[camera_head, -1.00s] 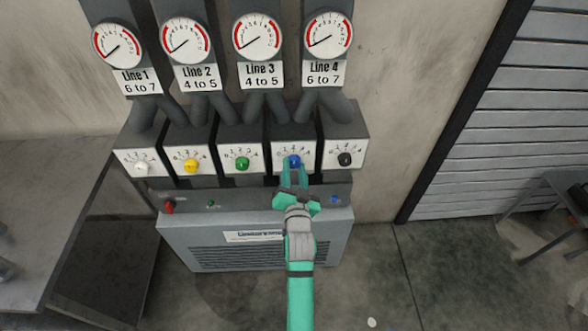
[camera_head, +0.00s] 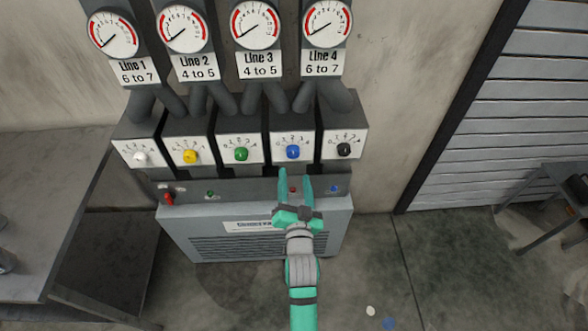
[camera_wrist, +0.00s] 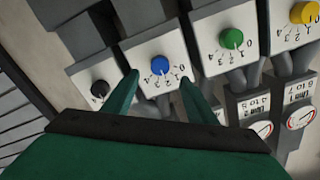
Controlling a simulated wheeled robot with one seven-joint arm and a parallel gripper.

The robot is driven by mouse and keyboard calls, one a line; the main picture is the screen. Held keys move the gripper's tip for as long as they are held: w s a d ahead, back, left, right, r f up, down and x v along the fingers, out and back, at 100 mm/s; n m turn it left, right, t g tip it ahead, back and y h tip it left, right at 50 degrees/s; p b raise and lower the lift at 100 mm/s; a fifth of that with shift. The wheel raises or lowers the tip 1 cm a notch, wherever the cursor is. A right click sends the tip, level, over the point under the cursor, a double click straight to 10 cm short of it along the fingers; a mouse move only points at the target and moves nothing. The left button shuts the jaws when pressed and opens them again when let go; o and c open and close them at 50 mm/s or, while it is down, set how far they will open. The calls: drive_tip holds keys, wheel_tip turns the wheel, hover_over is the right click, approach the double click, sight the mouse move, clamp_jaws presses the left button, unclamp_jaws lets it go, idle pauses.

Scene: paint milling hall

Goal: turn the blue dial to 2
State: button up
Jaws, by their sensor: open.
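The blue dial (camera_head: 292,152) sits on a white scale plate, in the row of dials between the green and the black one. In the wrist view the blue dial (camera_wrist: 161,63) shows upside down, between and beyond my fingertips. I cannot read which number its pointer is at. My gripper (camera_head: 296,176) is open and empty, its fingers just below the dial and apart from it. It also shows in the wrist view (camera_wrist: 158,78), with a finger on each side.
A green dial (camera_head: 241,153) and a black dial (camera_head: 344,150) flank the blue one. A yellow dial (camera_head: 190,156) and a white dial (camera_head: 140,157) are further left. Gauges stand above, the Line 4 gauge (camera_head: 327,24) at right. A grey table (camera_head: 50,200) is at left.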

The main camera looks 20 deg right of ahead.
drive_tip(key=shift+v, duration=1.25)
drive_tip(key=s+a+f+n+y, duration=0.1)
drive_tip(key=s+a+f+n, duration=0.15)
drive_tip(key=s+a, duration=0.4)
drive_tip(key=s+a+f+n+g+y, duration=0.1)
drive_tip(key=s+a+f+n, duration=0.15)
drive_tip(key=s, duration=0.75)
drive_tip(key=s+a+f+n+y, duration=0.25)
drive_tip(key=s+a, duration=0.25)
drive_tip(key=s, duration=0.3)
drive_tip(key=s+a+r+n+g, duration=0.1)
drive_tip(key=s+a, duration=0.2)
drive_tip(key=s, duration=0.7)
drive_tip(key=shift+r+n, duration=0.3)
drive_tip(key=shift+n, duration=0.05)
drive_tip(key=shift+y, duration=0.25)
